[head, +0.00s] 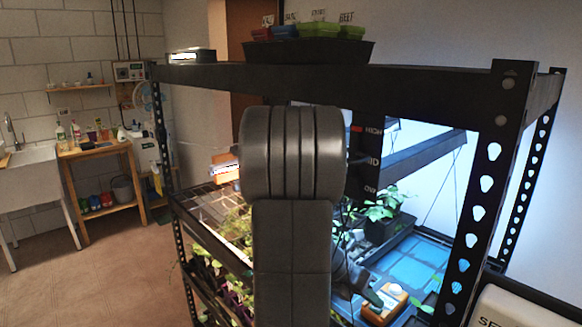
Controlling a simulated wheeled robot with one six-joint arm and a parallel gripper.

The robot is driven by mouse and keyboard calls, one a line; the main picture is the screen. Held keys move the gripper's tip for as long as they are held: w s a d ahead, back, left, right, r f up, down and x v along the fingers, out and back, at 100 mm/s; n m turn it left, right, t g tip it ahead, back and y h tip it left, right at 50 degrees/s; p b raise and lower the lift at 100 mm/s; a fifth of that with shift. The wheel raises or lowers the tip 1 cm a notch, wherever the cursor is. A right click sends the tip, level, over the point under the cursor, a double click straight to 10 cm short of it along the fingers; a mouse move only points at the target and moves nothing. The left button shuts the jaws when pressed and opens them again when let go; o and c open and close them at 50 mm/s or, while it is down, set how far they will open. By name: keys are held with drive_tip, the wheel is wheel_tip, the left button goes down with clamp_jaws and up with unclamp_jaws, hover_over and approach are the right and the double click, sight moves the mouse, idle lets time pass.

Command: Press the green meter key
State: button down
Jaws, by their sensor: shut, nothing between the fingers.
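An orange and white handheld device (387,301), which looks like the meter, lies on the blue-lit rack shelf at the lower right. Its keys are too small to tell apart, and I cannot make out a green one. My gripper (371,297) is partly hidden behind my own arm; its shut, empty tip points down at the left side of the device. I cannot tell whether the tip touches it.
The black rack's right post (478,190) stands close to the device. A black tray (307,52) with coloured boxes sits on top.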

sight(371, 309)
drive_tip(key=shift+f, duration=0.15)
idle(0.5)
drive_tip(key=shift+r+p, duration=0.6)
drive_tip(key=shift+p, duration=0.1)
wheel_tip(371, 309, up, 6)
drive_tip(key=p, duration=0.6)
